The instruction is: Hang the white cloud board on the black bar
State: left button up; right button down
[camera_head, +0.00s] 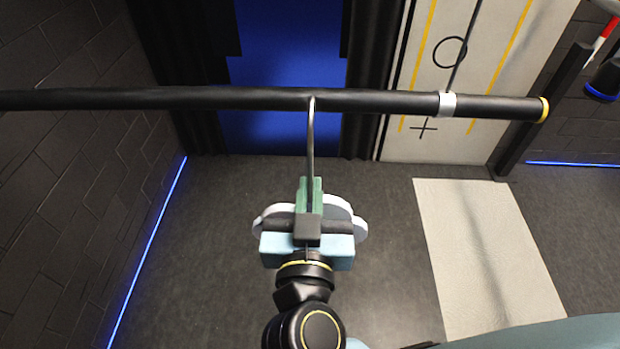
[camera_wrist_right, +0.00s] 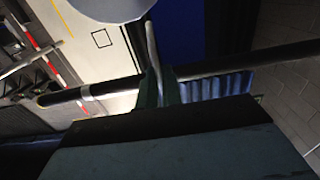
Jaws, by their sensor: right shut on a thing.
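The black bar (camera_head: 210,99) runs across the upper part of the head view and also crosses the right wrist view (camera_wrist_right: 275,55). The white cloud board (camera_head: 346,220) is partly hidden behind my right gripper (camera_head: 311,187). That gripper has green fingers and is shut on the board, near the base of its grey hook (camera_head: 310,145). The hook's bent tip overlaps the bar in the head view; I cannot tell whether it rests over it. In the right wrist view, a pale rounded part of the board (camera_wrist_right: 110,8) shows at the top edge. My left gripper is not in view.
A white collar (camera_head: 447,104) with a thin rod sits on the bar to the right. The bar ends at a yellow-rimmed tip (camera_head: 545,110). A dark brick wall (camera_head: 55,190) stands at left. The floor (camera_head: 200,270) below is clear, with a pale mat (camera_head: 490,260) at right.

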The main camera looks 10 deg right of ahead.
jog(key=shift+b+x, duration=1.2)
jog(key=shift+x, duration=1.3)
jog(key=shift+w+d+f+b, duration=0.3)
jog(key=shift+w+f+b, duration=0.4)
jog(key=shift+w+b, duration=0.2)
jog(key=shift+w+d+f+b, duration=0.25)
jog(key=shift+w+f+b, duration=0.5)
jog(key=shift+w, duration=0.25)
jog(key=shift+r, duration=0.1)
jog(key=c, duration=1)
grip_release()
jog(key=shift+s, duration=0.1)
